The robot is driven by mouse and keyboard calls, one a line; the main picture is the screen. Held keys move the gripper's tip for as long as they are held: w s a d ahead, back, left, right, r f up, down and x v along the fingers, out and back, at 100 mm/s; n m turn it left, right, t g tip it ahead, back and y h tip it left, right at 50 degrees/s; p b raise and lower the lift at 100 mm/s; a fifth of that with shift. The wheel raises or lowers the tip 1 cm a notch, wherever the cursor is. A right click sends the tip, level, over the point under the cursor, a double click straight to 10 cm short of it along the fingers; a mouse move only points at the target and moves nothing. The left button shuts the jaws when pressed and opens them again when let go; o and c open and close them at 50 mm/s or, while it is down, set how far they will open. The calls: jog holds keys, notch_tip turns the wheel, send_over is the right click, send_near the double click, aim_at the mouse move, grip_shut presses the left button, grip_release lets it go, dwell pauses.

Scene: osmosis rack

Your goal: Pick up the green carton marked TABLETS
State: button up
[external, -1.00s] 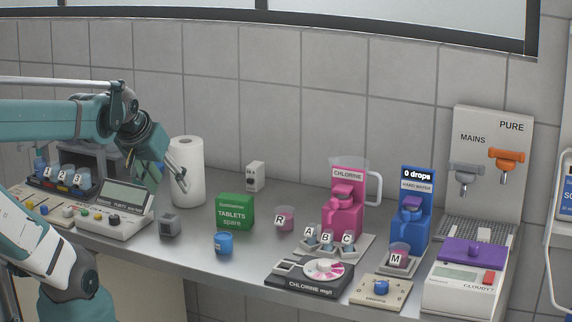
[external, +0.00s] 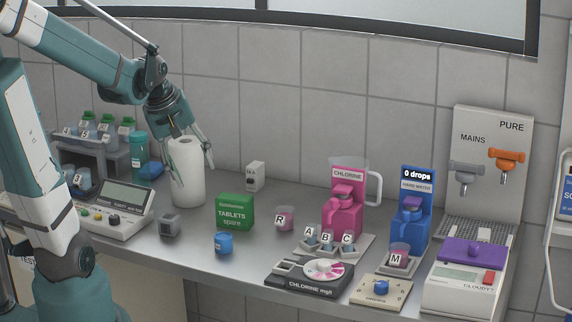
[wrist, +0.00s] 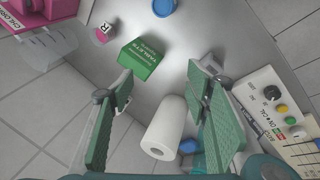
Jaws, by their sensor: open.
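The green carton marked TABLETS (external: 235,212) stands upright on the grey counter, left of the middle in the external view. In the wrist view the carton (wrist: 143,59) lies beyond my fingertips, above the gap between them. My gripper (external: 189,160) is open and empty. It points down over the white paper towel roll (external: 187,176), left of the carton and apart from it. In the wrist view my gripper (wrist: 163,85) spreads its two green fingers wide, with the roll (wrist: 164,130) showing between them.
A blue tub (external: 223,243) stands in front of the carton, and a pink beaker marked R (external: 285,218) stands to its right. A small grey block (external: 169,225) and a meter (external: 117,206) are on the left. A white box (external: 256,176) stands behind.

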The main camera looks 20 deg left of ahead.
jog(key=w+n+g+p, duration=0.1)
jog(key=w+n+p, duration=0.1)
jog(key=w+n, duration=0.15)
jog(key=n+g+h+p, duration=0.2)
jog(key=n+p, duration=0.2)
jog(key=n, duration=0.1)
send_near(231, 197)
jog(key=s, duration=0.2)
jog(key=w+f, duration=0.1)
jog(key=f+n+p, duration=0.1)
jog(key=w+f+n+h+p, duration=0.1)
jog(key=shift+w+d+f, duration=0.25)
jog(key=shift+w+d, duration=0.1)
jog(key=shift+w+f+n+g, duration=0.2)
jog(key=shift+f+n+g, duration=0.25)
jog(key=shift+n, duration=0.1)
jog(key=shift+x, duration=1.35)
jog(key=shift+d+f, duration=0.1)
jog(key=shift+x, duration=2.45)
